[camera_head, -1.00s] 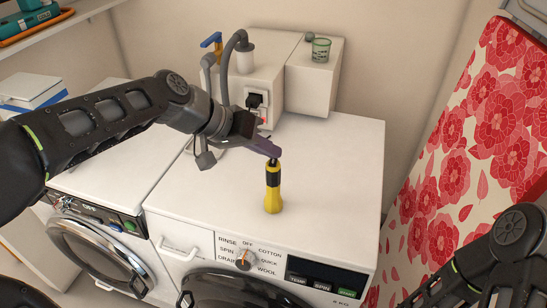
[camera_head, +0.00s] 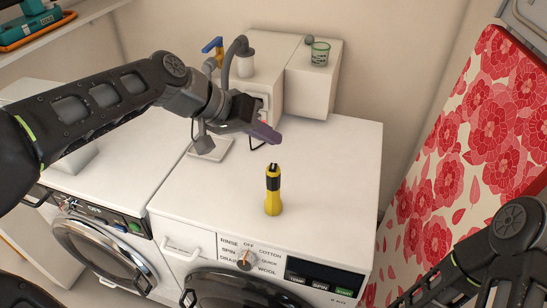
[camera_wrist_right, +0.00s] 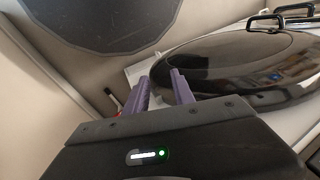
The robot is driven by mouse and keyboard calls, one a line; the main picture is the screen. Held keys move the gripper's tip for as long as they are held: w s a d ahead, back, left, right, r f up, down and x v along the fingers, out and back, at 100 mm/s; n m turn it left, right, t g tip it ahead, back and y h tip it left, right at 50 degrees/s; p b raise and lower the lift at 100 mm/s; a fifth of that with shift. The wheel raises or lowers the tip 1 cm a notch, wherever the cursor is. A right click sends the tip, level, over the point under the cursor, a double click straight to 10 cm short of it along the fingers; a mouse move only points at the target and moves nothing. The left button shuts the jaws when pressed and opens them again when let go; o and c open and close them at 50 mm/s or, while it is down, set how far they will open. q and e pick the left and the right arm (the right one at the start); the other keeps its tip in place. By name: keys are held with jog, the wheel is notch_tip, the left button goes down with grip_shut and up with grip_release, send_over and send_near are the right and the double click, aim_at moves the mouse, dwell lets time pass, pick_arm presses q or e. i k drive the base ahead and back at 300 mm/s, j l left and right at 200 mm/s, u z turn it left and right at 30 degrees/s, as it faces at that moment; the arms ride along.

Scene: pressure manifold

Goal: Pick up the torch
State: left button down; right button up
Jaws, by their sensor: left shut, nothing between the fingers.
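The torch (camera_head: 273,192), yellow with a black band and dark top, stands upright on the white washing machine top (camera_head: 335,165), near its front edge. My left gripper (camera_head: 276,138) is shut and empty, a little behind and above the torch, with a visible gap between them. The torch is in full view in the head view. My right arm (camera_head: 470,265) shows at the lower right of the head view, its gripper outside the picture. In the right wrist view my right gripper (camera_wrist_right: 159,80) has its two purple fingers apart with nothing between them.
A white box unit (camera_head: 314,85) with a green cup (camera_head: 320,52) on it and a grey hose stands behind the torch. A second machine (camera_head: 105,255) is at the left. A red flowered panel (camera_head: 470,150) is at the right. The machine top right of the torch is clear.

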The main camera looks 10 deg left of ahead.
aim_at(272, 203)
jog(key=j+z, duration=0.1)
jog(key=z, duration=0.15)
jog(key=k+j+z, duration=0.1)
jog(key=z, duration=0.2)
jog(key=j+z, duration=0.4)
jog(key=k+j+z, duration=0.15)
jog(key=z, duration=0.25)
